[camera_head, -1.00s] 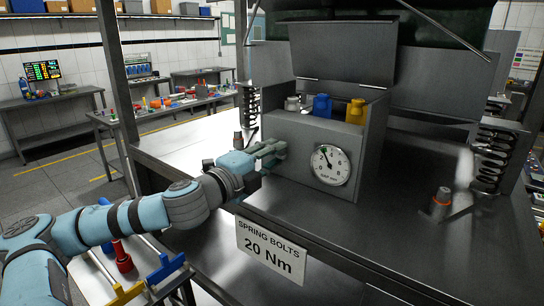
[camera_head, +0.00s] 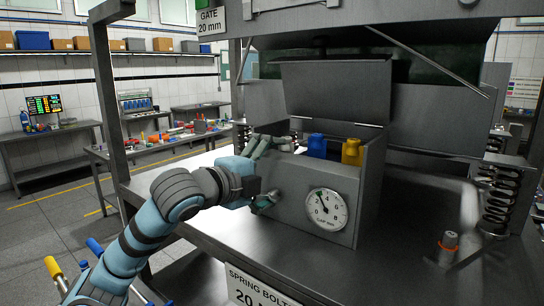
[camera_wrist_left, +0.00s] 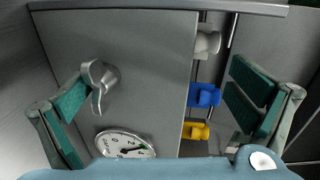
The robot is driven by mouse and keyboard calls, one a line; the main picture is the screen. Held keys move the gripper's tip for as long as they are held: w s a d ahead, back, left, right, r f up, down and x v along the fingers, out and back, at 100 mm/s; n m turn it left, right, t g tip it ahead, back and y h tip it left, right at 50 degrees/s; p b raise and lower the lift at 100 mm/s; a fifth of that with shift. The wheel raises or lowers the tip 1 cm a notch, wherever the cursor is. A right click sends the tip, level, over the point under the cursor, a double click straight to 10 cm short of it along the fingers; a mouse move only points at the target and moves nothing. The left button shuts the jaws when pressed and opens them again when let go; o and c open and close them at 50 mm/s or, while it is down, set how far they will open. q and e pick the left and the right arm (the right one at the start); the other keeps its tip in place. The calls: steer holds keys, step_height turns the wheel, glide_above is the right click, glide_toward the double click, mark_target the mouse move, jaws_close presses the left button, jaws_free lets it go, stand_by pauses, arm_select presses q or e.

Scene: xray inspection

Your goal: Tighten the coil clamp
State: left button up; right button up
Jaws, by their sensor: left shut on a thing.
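My left gripper (camera_head: 270,172) is at the left end of the grey box (camera_head: 288,192), one finger above its top edge and the other in front of its face. A round gap dial (camera_head: 326,209) is on the same face. I cannot tell for certain which part is the coil clamp. My right gripper is out of view.
A coil spring (camera_head: 497,200) and an orange-banded bolt (camera_head: 449,241) are at right. The steel bench (camera_head: 390,245) in front is clear.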

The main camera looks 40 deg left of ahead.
arm_select(q)
steer(key=shift+a+r, duration=0.2)
steer(key=shift+r, duration=0.2)
steer(key=shift+s+d+r, duration=0.1)
steer(key=shift+s+d, duration=0.05)
steer(key=shift+s, duration=0.15)
steer(key=shift+c, duration=0.5)
steer(key=shift+s+b, duration=0.9)
steer(key=shift+s, duration=0.25)
steer(key=shift+c, duration=0.3)
steer(key=s+b, duration=0.1)
steer(key=s, duration=0.1)
steer(key=shift+s+d+b, duration=0.1)
steer(key=shift+s+b, duration=0.2)
steer(key=shift+s, duration=0.05)
steer(key=c, duration=1.1)
steer(key=s+b, duration=0.2)
steer(key=s, duration=0.2)
steer(key=s+b, duration=0.3)
steer(key=s, duration=0.2)
steer(key=s+d+b, duration=0.1)
steer(key=s+b, duration=0.2)
steer(key=s, duration=0.2)
steer(key=shift+r, duration=0.2)
steer(key=shift+w, duration=0.1)
